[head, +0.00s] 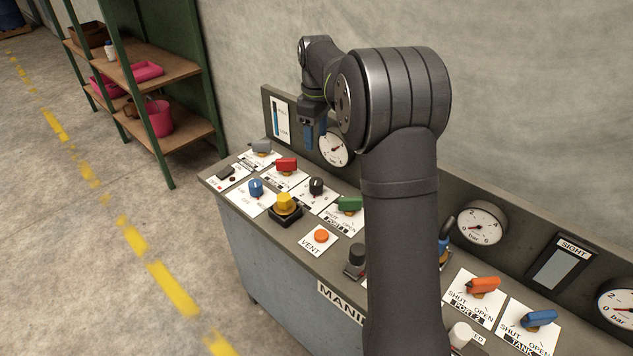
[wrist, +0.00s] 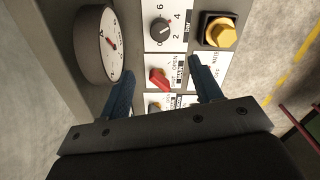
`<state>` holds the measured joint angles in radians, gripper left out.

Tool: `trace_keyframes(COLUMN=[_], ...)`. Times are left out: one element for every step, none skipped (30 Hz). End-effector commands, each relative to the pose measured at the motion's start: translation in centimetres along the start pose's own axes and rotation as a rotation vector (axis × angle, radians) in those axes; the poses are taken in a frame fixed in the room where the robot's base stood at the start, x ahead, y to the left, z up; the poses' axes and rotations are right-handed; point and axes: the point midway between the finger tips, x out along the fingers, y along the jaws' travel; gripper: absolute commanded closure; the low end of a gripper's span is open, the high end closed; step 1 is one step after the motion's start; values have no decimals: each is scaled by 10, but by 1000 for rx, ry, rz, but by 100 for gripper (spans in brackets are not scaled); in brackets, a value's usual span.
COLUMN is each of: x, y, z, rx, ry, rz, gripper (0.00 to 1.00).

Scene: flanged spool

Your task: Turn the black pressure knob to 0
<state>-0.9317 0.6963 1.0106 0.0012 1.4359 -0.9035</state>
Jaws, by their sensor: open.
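The black pressure knob (head: 316,186) stands on a white plate on the sloped panel, between the red handle (head: 286,165) and the green handle (head: 349,204). In the wrist view the black knob (wrist: 162,30) is beyond my fingertips, with the numbers 6, 4 and 2 readable around it. I cannot tell exactly where its pointer stands. My gripper (head: 313,133) hangs above the back left of the panel, apart from the knob. In the wrist view my gripper (wrist: 161,68) is open and empty, and the red handle (wrist: 159,79) shows between its blue fingers.
A yellow button (head: 285,204) and a blue knob (head: 256,188) are near the black knob. A round gauge (head: 334,149) stands upright behind; it also shows in the wrist view (wrist: 108,44). An orange vent button (head: 321,236) is in front. Shelves (head: 150,75) stand left, past open floor.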

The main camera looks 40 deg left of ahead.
Motion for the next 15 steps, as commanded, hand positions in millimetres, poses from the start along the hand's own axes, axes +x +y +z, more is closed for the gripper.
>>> trace_keyframes(x=[7, 11, 18, 24, 30, 39, 46, 52, 61, 68, 74, 84, 90, 96, 105], y=[-1, -1, -1, -1, -1, -1, -1, -1, -1, -1, -1, -2, -1, -1, -1], z=[0, 1, 0, 1, 1, 1, 1, 1, 1, 1, 1, 1, 1, 1, 1], rx=[0, 0, 0, 1, 1, 1, 1, 1, 1, 1, 1, 1, 1, 1, 1], ry=[-2, -3, -2, -3, -3, -3, -3, -3, -3, -3, -3, -3, -3, -2, -2], rz=[-3, -3, -2, -3, -3, -3, -3, -3, -2, -2, -2, -3, -2, -2, -1], gripper=[41, 41, 41, 41, 41, 41, 41, 41, 41, 41, 41, 41, 41, 41, 41])
